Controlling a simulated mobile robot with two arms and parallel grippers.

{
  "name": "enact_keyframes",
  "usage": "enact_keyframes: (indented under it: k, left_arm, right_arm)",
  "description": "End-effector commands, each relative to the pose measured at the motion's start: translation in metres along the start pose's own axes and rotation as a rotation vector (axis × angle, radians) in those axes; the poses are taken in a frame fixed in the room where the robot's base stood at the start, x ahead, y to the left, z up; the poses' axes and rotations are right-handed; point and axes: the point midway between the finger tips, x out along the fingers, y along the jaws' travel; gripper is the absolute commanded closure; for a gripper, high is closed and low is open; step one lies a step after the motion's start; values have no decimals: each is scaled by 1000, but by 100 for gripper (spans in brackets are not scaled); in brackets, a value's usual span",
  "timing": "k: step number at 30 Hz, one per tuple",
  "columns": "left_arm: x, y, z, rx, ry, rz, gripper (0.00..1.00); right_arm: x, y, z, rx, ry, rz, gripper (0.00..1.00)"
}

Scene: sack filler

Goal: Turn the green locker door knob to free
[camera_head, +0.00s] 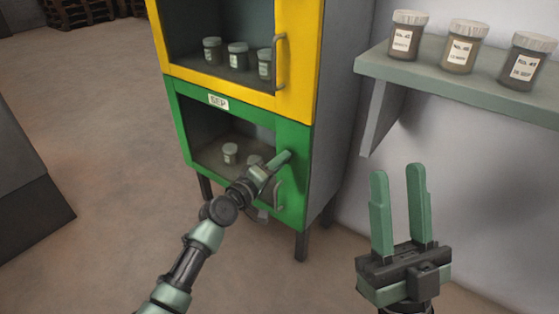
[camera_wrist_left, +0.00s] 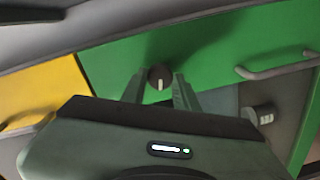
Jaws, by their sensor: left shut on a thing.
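The green locker door (camera_head: 294,165) is the lower door of the cabinet, with a window and a label. It appears shut. Its dark round knob (camera_wrist_left: 160,77) with a pale pointer mark shows in the left wrist view, between the fingers of my left gripper (camera_wrist_left: 160,86). My left gripper is shut on the knob. In the head view my left gripper (camera_head: 283,160) reaches the door's right side and hides the knob. My right gripper (camera_head: 401,190) is open and empty, fingers up, right of the cabinet.
The door's handle (camera_head: 278,195) is just below my left gripper; it also shows in the wrist view (camera_wrist_left: 278,69). A yellow door (camera_head: 297,75) is above. Jars stand behind both windows. A wall shelf (camera_head: 450,81) with three jars is at the right.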

Motion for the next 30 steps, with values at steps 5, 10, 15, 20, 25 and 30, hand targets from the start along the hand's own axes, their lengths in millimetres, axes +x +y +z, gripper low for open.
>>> enact_keyframes:
  k: [5, 10, 15, 20, 25, 30]
  left_arm:
    - [0, 0, 0, -122, -6, -1, 100]
    - [0, -1, 0, -201, -10, -1, 100]
    - [0, -1, 0, -248, -12, 0, 100]
    - [0, -1, 0, -266, -12, 0, 100]
    - [0, -1, 0, -270, -12, 0, 100]
    - [0, -1, 0, -269, -12, 0, 100]
  right_arm:
    - [1, 2, 17, -5, -90, 2, 64]
    - [1, 3, 28, -9, -150, 4, 64]
    - [0, 4, 35, -11, -183, 5, 64]
    - [-1, 4, 38, -11, -198, 6, 64]
    - [-1, 4, 38, -12, -200, 6, 64]
    - [-1, 4, 38, -12, -200, 6, 64]
